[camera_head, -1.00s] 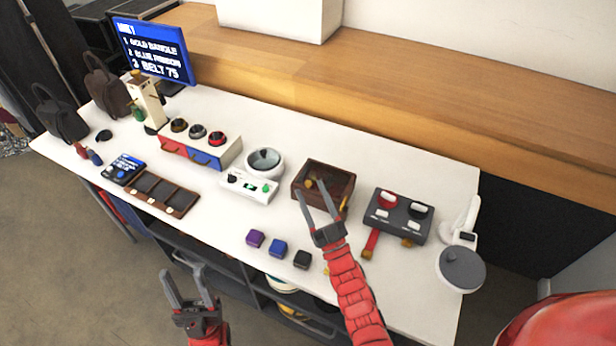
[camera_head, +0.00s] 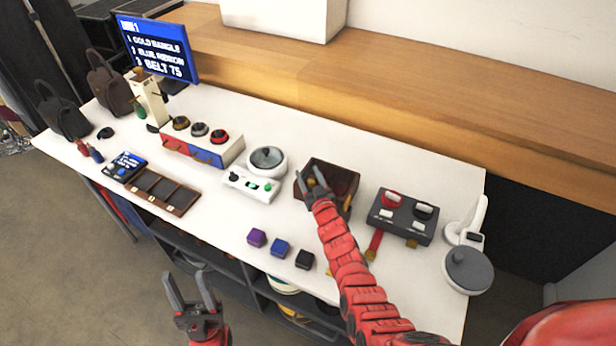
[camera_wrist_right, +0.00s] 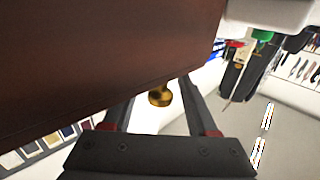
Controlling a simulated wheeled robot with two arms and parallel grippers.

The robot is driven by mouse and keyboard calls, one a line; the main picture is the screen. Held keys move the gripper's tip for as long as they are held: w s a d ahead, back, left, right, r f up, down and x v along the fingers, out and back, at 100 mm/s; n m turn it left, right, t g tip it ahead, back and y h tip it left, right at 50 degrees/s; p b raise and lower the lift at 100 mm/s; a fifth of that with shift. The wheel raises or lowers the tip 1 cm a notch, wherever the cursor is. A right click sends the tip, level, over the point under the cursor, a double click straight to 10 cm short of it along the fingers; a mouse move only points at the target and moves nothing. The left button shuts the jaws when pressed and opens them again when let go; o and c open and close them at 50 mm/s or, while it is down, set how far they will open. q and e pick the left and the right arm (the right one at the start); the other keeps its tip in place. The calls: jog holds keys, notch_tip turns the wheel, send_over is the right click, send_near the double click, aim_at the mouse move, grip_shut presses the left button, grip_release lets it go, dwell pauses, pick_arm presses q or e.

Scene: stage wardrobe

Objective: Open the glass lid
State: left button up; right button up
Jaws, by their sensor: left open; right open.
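A dark brown box (camera_head: 343,176) with a dark, glassy-looking top stands on the white table right of centre. In the right wrist view its brown wall (camera_wrist_right: 90,60) fills the upper left. A gold knob (camera_wrist_right: 160,96) sticks out below the wall's edge, between the fingers of my right gripper (camera_wrist_right: 157,92). The fingers are open and stand on either side of the knob. In the head view my right gripper (camera_head: 311,180) covers the box's front left part. My left gripper (camera_head: 190,290) is open and empty, in front of the table's front edge.
A white round-dish device (camera_head: 252,184) is left of the box. A dark grey panel (camera_head: 402,218) with red and black knobs is to its right. Purple (camera_head: 257,238), blue (camera_head: 280,247) and black (camera_head: 304,259) cubes lie in front. A white scale-like device (camera_head: 468,270) is at far right.

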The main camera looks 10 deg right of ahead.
jog(key=shift+w+a+r, duration=0.1)
jog(key=shift+w, duration=0.15)
grip_shut()
dwell(1.4)
